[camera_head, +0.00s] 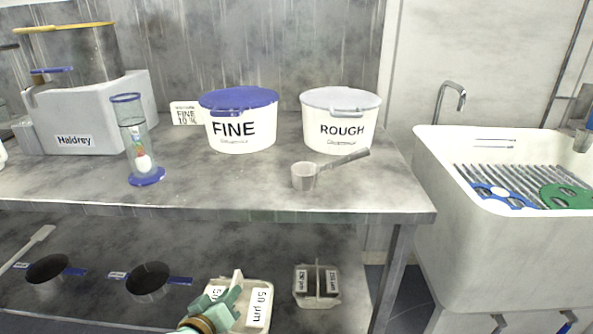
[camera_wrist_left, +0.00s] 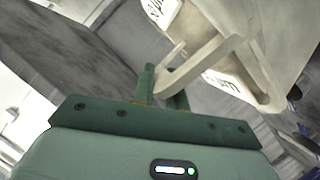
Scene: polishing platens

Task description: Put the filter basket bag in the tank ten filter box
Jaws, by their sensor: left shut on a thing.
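A cream basket with a raised handle and "50 µm" labels (camera_head: 258,306) is at the bottom middle of the head view, by the lower shelf. It looks like the filter basket bag. My left gripper (camera_head: 226,303) is green and shut on its handle, covering part of it. In the left wrist view the gripper fingers (camera_wrist_left: 162,86) close on the cream handle (camera_wrist_left: 205,58), with the labelled basket beyond. I cannot tell whether the basket touches the shelf. No thing in view is clearly the tank ten filter box. My right gripper is out of view.
A second labelled basket (camera_head: 317,299) stands on the lower shelf, right of the held one. Two black round pieces (camera_head: 150,279) lie to the left. Above are the bench top (camera_head: 230,190), FINE and ROUGH buckets (camera_head: 340,120) and a scoop (camera_head: 305,176). A sink (camera_head: 500,245) stands right.

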